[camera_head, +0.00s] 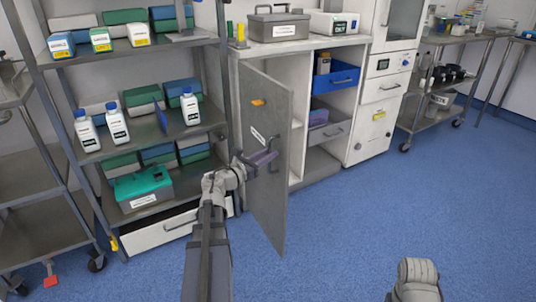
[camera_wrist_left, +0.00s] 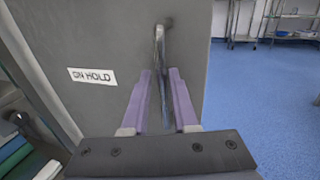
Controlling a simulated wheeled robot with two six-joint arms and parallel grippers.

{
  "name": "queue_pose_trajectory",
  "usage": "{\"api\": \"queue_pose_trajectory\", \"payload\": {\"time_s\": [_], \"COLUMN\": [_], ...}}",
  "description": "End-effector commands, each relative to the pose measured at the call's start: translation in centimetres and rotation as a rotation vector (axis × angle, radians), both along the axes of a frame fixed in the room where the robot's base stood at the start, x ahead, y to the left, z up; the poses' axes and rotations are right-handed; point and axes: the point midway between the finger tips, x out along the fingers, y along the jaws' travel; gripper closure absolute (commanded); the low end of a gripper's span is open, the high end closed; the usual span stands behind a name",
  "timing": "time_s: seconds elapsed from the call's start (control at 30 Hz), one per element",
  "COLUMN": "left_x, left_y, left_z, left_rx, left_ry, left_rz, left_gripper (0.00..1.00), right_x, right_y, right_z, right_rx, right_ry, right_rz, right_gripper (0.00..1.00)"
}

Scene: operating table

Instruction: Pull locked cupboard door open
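The grey cupboard door (camera_head: 268,205) stands swung out from the cupboard, with the inside showing to its right. Its face carries a white label (camera_head: 258,137) and a small orange tag (camera_head: 258,102). The label reads "ON HOLD" in the left wrist view (camera_wrist_left: 92,76). My left gripper (camera_head: 266,159) is at the door handle (camera_wrist_left: 160,48). Its purple fingers (camera_wrist_left: 160,88) lie on either side of the handle bar, close around it. The contact itself is hard to see. My right arm shows only a part at the lower right of the head view; its gripper is out of sight.
A metal rack (camera_head: 180,141) with bottles and boxes stands close to the left of the door. A white drawer (camera_head: 165,229) is at its bottom. The cupboard's blue bin (camera_head: 337,78) is to the right. The blue floor (camera_head: 360,210) in front and right of the door is clear.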

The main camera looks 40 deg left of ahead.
Motion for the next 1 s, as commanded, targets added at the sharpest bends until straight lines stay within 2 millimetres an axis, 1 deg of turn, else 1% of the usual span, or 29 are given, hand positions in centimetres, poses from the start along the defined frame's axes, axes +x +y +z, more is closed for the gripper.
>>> {"api": "queue_pose_trajectory", "payload": {"time_s": [0.3, 0.47, 0.6, 1.0], "left_x": [-5.1, -6.8, -7.3, -7.3], "left_y": [0.7, 1.0, 1.1, 1.1], "left_z": [0.0, 0.0, 0.0, 0.0], "left_rx": [0.0, 0.0, 0.0, 0.0], "left_ry": [0.0, 0.0, 0.0, 0.0], "left_rz": [0.004, 0.003, 0.003, 0.002], "left_gripper": [0.73, 0.73, 0.73, 0.73], "right_x": [0.0, 0.0, 0.0, 0.0], "right_y": [0.0, 0.0, 0.0, 0.0], "right_z": [0.0, 0.0, 0.0, 0.0], "right_rx": [0.0, 0.0, 0.0, 0.0], "right_ry": [0.0, 0.0, 0.0, 0.0], "right_rz": [0.0, 0.0, 0.0, 0.0], "right_gripper": [0.5, 0.5, 0.5, 0.5]}}
